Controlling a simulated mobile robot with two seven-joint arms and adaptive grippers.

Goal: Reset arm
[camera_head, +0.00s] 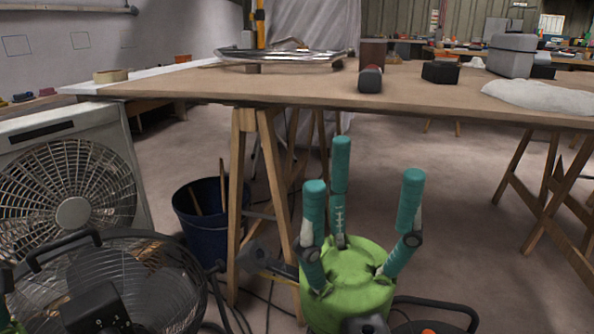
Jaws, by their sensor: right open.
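My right gripper (362,186) stands at the lower middle, in front of the wooden table. It has a lime green body and three teal fingers that point up. The fingers are spread apart, so it is open, and nothing shows between them. A small sliver of teal and green at the lower left edge looks like my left gripper (5,290). It is mostly cut off, so its state cannot be told.
A wooden table (300,92) on trestles spans the view, holding a dark cylinder (370,79), a black block (440,72) and a white heap (540,97). Fans (72,212) and a dark bucket (205,225) stand left. Cables lie on the floor.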

